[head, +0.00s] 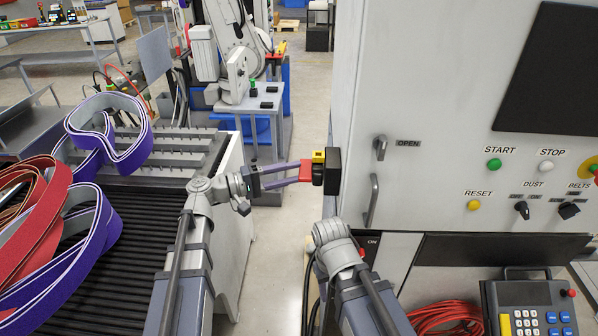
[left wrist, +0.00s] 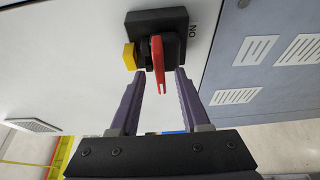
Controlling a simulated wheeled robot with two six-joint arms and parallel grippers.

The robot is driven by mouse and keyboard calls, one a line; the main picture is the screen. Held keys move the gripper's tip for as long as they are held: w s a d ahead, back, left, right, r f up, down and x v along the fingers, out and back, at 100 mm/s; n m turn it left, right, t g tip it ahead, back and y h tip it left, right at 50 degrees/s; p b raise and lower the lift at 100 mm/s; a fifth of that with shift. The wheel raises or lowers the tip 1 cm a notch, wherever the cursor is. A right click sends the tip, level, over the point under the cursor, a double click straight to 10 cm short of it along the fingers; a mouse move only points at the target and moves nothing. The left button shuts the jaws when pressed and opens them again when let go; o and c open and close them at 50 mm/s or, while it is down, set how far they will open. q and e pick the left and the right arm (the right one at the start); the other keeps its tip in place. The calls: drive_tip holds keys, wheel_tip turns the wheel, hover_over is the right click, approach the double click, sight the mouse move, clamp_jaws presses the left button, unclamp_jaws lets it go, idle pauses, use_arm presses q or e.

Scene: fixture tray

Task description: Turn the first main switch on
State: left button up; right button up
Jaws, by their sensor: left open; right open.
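The main switch (head: 332,172) is a black block on the side of the white cabinet, with a yellow part (head: 319,156) and a red handle (head: 306,171). In the left wrist view the red handle (left wrist: 158,62) projects toward my gripper, and the word ON stands beside the black block (left wrist: 174,22). My left gripper (head: 303,173) is open, its fingertips (left wrist: 159,78) on either side of the handle's outer part. Gaps show between the fingers and the handle. My right arm reaches up at the lower middle, but its gripper is not visible.
The white cabinet (head: 430,70) fills the right, with a door handle (head: 373,200), buttons and knobs. A control pendant (head: 532,308) and red cable (head: 448,316) are at lower right. Purple belts (head: 108,130) lie on the machine at left. Open floor (head: 280,235) separates them.

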sight(311, 172)
use_arm(q)
drive_tip(key=shift+x, duration=1.25)
drive_tip(key=shift+c, duration=0.2)
clamp_jaws()
